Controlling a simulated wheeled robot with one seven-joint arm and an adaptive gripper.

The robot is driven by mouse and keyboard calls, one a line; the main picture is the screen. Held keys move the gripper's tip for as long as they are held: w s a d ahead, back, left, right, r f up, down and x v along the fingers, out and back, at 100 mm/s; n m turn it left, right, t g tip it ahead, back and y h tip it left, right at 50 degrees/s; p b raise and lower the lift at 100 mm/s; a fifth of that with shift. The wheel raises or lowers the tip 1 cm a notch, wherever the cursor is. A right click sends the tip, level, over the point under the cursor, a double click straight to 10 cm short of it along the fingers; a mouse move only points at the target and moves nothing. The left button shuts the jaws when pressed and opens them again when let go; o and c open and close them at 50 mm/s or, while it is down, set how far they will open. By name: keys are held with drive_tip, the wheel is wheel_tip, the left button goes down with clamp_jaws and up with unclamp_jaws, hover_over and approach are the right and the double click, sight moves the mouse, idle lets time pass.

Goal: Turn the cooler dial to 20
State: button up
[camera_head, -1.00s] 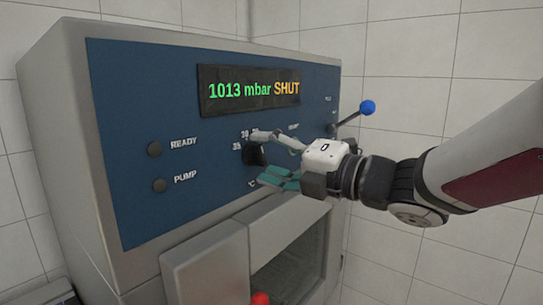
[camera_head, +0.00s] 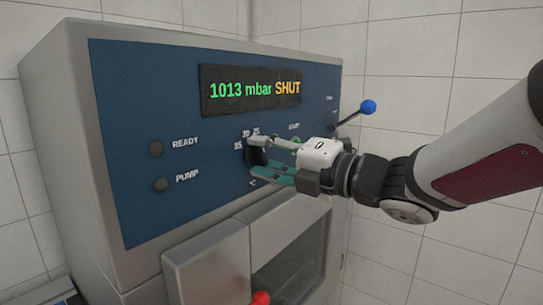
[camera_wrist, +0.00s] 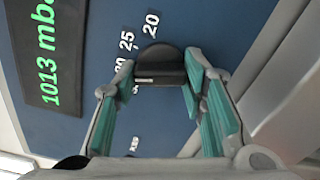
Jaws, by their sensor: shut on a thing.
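The black cooler dial (camera_head: 257,156) is on the blue front panel, with a ring of white numbers partly hidden by my fingers. In the wrist view the dial (camera_wrist: 159,62) has a raised bar with a small pale mark, and the numbers 20 and 25 read clearly beside it. I cannot tell exactly which number the dial points to. My gripper (camera_head: 262,158) is shut on the dial, one finger on each side; the teal finger pads also show in the wrist view.
The display (camera_head: 250,88) reads 1013 mbar SHUT. A blue-knobbed lever (camera_head: 367,107) sticks out just above my wrist. A red knob (camera_head: 261,298) is below.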

drive_tip(key=m+p, duration=0.1)
drive_tip(key=m, duration=0.3)
drive_tip(key=shift+p, duration=0.35)
drive_tip(key=m+p, duration=0.1)
drive_tip(key=m, duration=0.2)
drive_tip(key=shift+m+p, duration=0.35)
drive_tip(key=shift+m, duration=0.05)
drive_tip(key=m+p, duration=0.2)
drive_tip(key=m, duration=0.2)
drive_tip(key=shift+s, duration=0.1)
drive_tip(key=shift+m+p, duration=1.1)
drive_tip(key=shift+m, duration=0.7)
drive_tip(key=o, duration=1.2)
drive_tip(key=shift+c, duration=0.2)
